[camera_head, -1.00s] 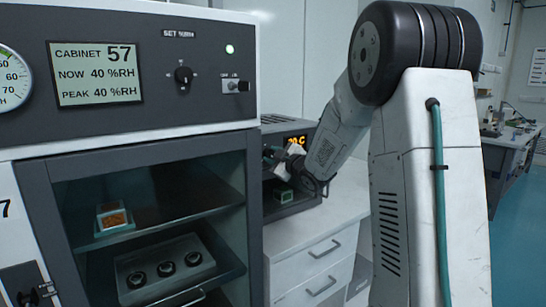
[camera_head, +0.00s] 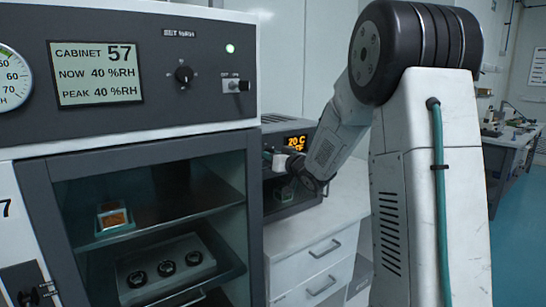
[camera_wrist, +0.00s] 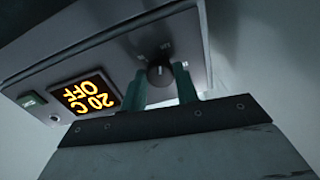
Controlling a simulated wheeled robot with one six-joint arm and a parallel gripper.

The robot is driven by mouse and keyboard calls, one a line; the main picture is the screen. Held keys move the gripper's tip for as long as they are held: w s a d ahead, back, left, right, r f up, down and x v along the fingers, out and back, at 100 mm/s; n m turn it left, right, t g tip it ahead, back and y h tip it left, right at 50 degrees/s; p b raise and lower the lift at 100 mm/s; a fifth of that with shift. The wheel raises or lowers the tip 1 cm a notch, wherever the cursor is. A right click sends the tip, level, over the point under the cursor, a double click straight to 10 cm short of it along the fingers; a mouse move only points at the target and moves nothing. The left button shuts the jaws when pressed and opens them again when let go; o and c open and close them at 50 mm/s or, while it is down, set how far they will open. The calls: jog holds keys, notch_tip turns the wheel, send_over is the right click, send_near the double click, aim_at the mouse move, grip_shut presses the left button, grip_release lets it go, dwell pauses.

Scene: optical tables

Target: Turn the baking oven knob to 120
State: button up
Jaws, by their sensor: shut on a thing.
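The baking oven (camera_head: 312,128) stands on the white counter behind the cabinet. Its orange display (camera_head: 296,143) reads 20 C with OFF below; it also shows upside down in the wrist view (camera_wrist: 87,95). The dark round knob (camera_wrist: 160,75) has a light pointer mark and small labels around it, too small to read. My gripper (camera_wrist: 161,84) has its two teal fingers on either side of the knob, shut on it.
The counter (camera_head: 310,232) is clear in front.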

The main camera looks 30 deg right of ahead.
jog(key=shift+f+m, duration=0.2)
jog(key=shift+m, duration=0.9)
jog(key=o, duration=1)
jog(key=shift+r, duration=0.1)
jog(key=shift+c, duration=0.2)
jog(key=s, duration=0.8)
jog(key=shift+d, duration=0.15)
jog(key=shift+w, duration=0.1)
